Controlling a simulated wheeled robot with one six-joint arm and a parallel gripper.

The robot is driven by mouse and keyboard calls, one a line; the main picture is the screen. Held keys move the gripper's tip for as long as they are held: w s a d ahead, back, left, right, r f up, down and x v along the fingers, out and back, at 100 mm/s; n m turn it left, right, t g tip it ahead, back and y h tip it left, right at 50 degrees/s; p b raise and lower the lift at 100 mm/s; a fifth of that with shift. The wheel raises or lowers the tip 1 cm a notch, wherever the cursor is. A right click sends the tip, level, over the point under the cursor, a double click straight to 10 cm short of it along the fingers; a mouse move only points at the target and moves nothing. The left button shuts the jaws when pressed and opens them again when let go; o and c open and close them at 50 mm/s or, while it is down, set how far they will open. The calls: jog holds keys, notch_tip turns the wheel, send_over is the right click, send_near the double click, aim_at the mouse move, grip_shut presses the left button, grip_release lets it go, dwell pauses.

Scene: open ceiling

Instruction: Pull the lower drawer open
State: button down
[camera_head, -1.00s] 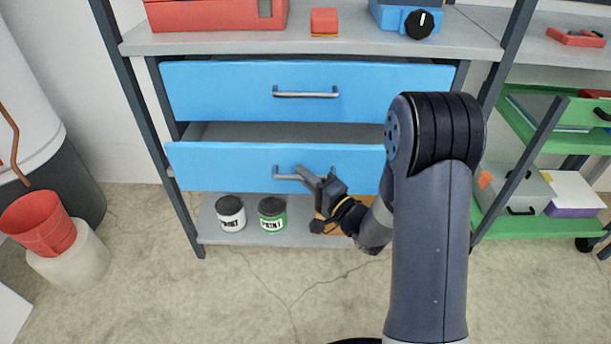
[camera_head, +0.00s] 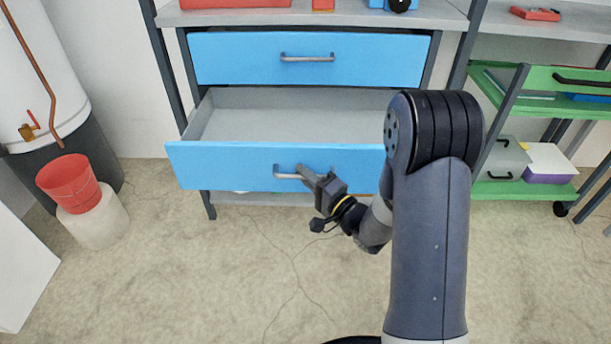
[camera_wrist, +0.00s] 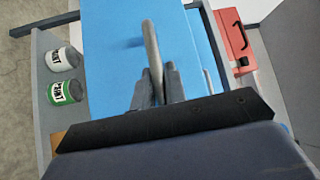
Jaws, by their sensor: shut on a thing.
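The lower drawer (camera_head: 230,167) has a blue front and stands well out from the cabinet, its grey interior empty where I can see it. My gripper (camera_head: 308,176) is shut on the lower drawer's metal handle (camera_head: 285,170), near the handle's right part. In the wrist view the handle (camera_wrist: 152,45) runs between the two fingers of my gripper (camera_wrist: 155,85), in front of the blue drawer front (camera_wrist: 110,40). My arm hides the right end of the lower drawer in the head view.
The upper blue drawer (camera_head: 250,58) is closed above. Two paint cans (camera_wrist: 65,92) stand on the bottom shelf. A red bucket (camera_head: 70,182) on a white container is at the left, a green cart (camera_head: 520,188) at the right. The floor in front is clear.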

jog(key=c, duration=1.5)
grip_release()
jog(key=shift+o, duration=0.2)
jog(key=shift+d, duration=0.1)
jog(key=p+v, duration=0.2)
jog(key=v, duration=0.8)
jog(key=shift+s, duration=0.35)
jog(key=shift+d+f, duration=0.1)
jog(key=shift+d, duration=0.05)
jog(key=b+x, duration=0.2)
jog(key=x, duration=0.8)
jog(key=shift+w, duration=0.2)
jog(key=shift+w+a, duration=0.25)
jog(key=shift+w, duration=0.05)
